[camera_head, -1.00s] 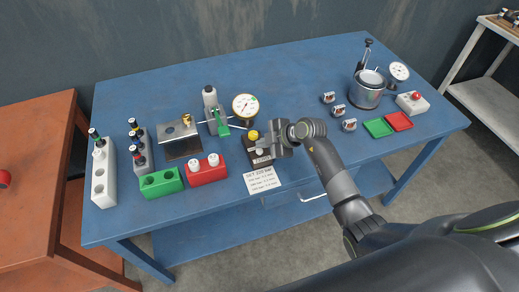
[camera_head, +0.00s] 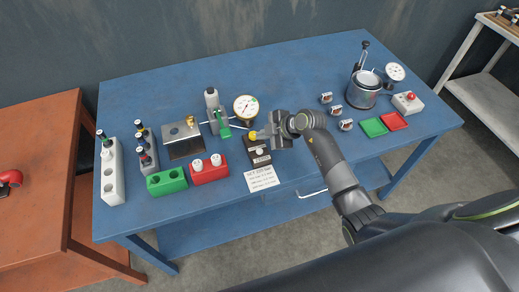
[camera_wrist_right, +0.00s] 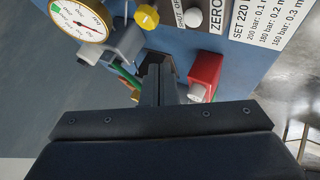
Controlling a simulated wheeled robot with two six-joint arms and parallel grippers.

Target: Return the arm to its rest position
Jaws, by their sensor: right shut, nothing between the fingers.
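My right gripper (camera_head: 262,134) is above the blue bench, beside a small dark box with a yellow knob (camera_head: 253,136) and a white button. Its fingers are shut with nothing between them. In the right wrist view the closed fingers (camera_wrist_right: 158,82) point toward the bench. The yellow knob (camera_wrist_right: 147,17) and the white button (camera_wrist_right: 193,17) show beyond them, apart from the fingertips. My right arm reaches in from the lower right. My left gripper is not in view.
A pressure gauge (camera_head: 245,108), a grey pump with a green lever (camera_head: 213,108), a red block (camera_head: 208,170) and a green block (camera_head: 166,181) stand left of the gripper. A metal pot (camera_head: 364,91) and red and green trays (camera_head: 374,127) lie to the right.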

